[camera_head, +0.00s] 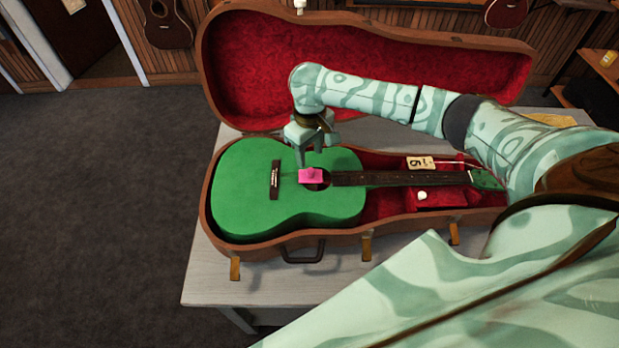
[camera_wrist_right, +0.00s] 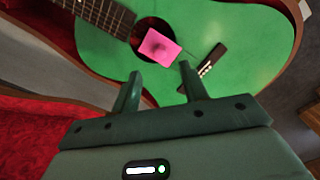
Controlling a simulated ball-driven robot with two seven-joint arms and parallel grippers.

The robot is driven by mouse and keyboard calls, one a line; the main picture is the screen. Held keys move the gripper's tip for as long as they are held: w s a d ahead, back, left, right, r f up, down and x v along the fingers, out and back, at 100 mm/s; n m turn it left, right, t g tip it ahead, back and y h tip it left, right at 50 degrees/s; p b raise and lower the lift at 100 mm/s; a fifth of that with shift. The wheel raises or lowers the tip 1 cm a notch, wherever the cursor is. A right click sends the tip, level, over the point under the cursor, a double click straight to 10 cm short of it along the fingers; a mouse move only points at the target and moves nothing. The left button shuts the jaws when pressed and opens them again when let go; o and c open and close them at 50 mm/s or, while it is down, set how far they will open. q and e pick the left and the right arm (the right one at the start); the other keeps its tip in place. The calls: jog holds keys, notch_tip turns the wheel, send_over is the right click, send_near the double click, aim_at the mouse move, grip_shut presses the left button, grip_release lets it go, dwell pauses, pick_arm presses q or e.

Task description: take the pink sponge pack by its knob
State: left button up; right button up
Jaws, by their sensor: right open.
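The pink sponge pack (camera_head: 311,176) lies over part of the sound hole of the green guitar (camera_head: 250,190). It also shows in the right wrist view (camera_wrist_right: 158,47), where its knob is a small darker spot on top that is hard to make out. The guitar lies face up in an open case with red lining. My right gripper (camera_head: 308,160) hangs just above and behind the pack, fingers pointing down. In the wrist view my right gripper (camera_wrist_right: 157,78) is open, with the pack beyond the fingertips and nothing between them. My left gripper is not in view.
The open case's raised lid (camera_head: 370,60) stands behind the guitar. A tag marked 5 (camera_head: 420,163) and a white round object (camera_head: 422,195) lie in the case near the neck. The case rests on a pale table (camera_head: 215,285). Open floor lies to the left.

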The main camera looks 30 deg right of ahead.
aim_at(311, 169)
jog(key=shift+s+f, duration=0.15)
jog(key=shift+f, duration=0.4)
notch_tip(311, 169, down, 5)
jog(key=shift+r+b, duration=0.1)
jog(key=shift+b, duration=0.9)
grip_shut()
